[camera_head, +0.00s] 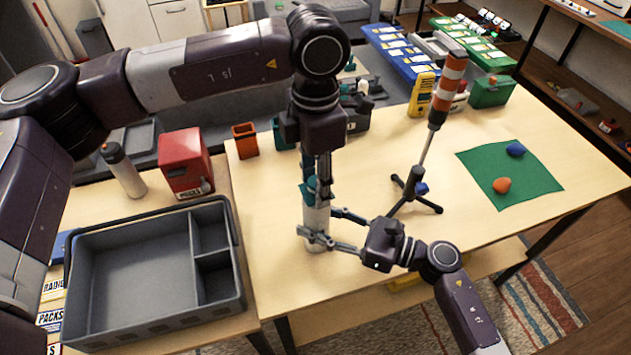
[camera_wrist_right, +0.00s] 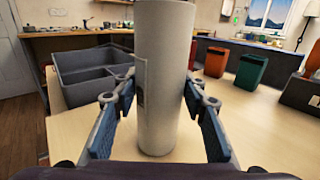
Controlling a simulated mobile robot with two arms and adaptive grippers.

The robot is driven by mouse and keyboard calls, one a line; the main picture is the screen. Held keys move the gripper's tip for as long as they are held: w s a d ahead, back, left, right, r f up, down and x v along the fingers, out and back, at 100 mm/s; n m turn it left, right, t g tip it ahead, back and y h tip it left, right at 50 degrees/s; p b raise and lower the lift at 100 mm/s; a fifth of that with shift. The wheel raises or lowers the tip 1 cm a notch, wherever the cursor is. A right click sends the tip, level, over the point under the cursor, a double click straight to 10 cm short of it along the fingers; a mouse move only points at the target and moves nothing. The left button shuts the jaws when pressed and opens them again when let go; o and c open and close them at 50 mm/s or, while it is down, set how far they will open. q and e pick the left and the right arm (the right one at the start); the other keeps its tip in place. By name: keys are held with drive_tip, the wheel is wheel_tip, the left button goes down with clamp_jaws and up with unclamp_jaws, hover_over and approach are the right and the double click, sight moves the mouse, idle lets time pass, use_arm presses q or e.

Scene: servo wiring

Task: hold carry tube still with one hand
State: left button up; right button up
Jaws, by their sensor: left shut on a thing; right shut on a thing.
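The carry tube (camera_head: 316,222) is a pale grey cylinder standing upright on the wooden table, near its front edge. In the right wrist view the tube (camera_wrist_right: 163,70) fills the middle, with its top out of frame. My left gripper (camera_head: 316,182) comes down from above and is shut at the tube's upper end, which it partly hides. My right gripper (camera_head: 322,227) reaches in from the right, low down, and is shut on the tube's side. Its two fingers (camera_wrist_right: 158,128) flank the tube in the wrist view.
A grey divided tray (camera_head: 150,322) sits left of the tube, with a red box (camera_head: 185,160) and a bottle (camera_head: 124,170) behind it. A windsock on a tripod (camera_head: 410,190) stands close on the right. A green mat (camera_head: 530,185) lies farther right. Orange (camera_head: 245,140) and teal bins stand behind.

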use_arm(q)
drive_tip(key=shift+r, duration=0.95)
drive_tip(key=shift+r, duration=1.85)
use_arm(e)
drive_tip(key=o, duration=1.3)
drive_tip(key=shift+d, duration=0.1)
drive_tip(key=v, duration=1.2)
drive_tip(key=shift+f, duration=0.1)
